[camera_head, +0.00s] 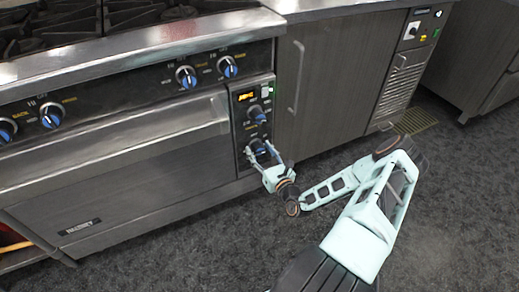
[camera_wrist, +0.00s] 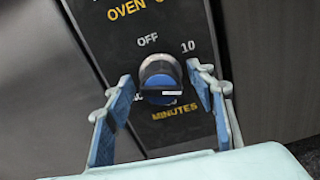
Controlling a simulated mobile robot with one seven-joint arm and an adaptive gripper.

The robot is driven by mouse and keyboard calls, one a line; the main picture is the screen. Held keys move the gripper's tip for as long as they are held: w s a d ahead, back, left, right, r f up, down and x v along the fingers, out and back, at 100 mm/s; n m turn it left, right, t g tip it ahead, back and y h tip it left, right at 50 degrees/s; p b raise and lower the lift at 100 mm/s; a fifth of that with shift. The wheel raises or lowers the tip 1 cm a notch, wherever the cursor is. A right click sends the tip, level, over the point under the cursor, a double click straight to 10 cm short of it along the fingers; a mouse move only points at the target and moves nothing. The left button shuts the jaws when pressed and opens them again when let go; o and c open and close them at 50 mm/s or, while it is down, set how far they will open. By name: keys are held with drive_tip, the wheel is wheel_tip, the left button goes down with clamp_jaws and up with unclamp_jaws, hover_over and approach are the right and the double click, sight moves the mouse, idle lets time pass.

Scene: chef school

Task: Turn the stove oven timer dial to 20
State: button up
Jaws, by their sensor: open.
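The oven timer dial (camera_wrist: 160,75) is a blue knob with a silvery rim on a black panel in the wrist view. OFF is printed above it, 10 at its upper right and MINUTES below. A pale bar shows on the dial's lower face; the marks just below are partly hidden. My gripper (camera_wrist: 161,85) is open, with one blue-padded finger on each side of the dial and a visible gap to it. In the head view, my gripper (camera_head: 266,154) is at the lower dial (camera_head: 256,147) of the oven's control panel (camera_head: 240,125).
Another dial (camera_head: 257,114) sits just above, under a lit orange display (camera_head: 246,96). Burner knobs (camera_head: 186,77) line the stove front. The oven door (camera_head: 130,150) is left of the panel; a grey cabinet (camera_head: 325,85) is right. The dark floor (camera_head: 200,260) is clear.

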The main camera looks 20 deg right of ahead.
sight(260, 147)
drive_tip(key=c, duration=1.2)
drive_tip(key=shift+o, duration=0.2)
drive_tip(key=shift+r+m+p, duration=0.2)
drive_tip(key=shift+m+p, duration=0.3)
drive_tip(key=shift+p, duration=0.25)
drive_tip(key=shift+f+m+p, duration=0.2)
drive_tip(key=shift+m+p, duration=0.1)
drive_tip(key=shift+m, duration=0.3)
drive_tip(key=o, duration=1.2)
drive_tip(key=shift+c, duration=0.2)
drive_tip(key=shift+r, duration=0.1)
wheel_tip(260, 147, up, 10)
drive_tip(key=shift+f, duration=0.1)
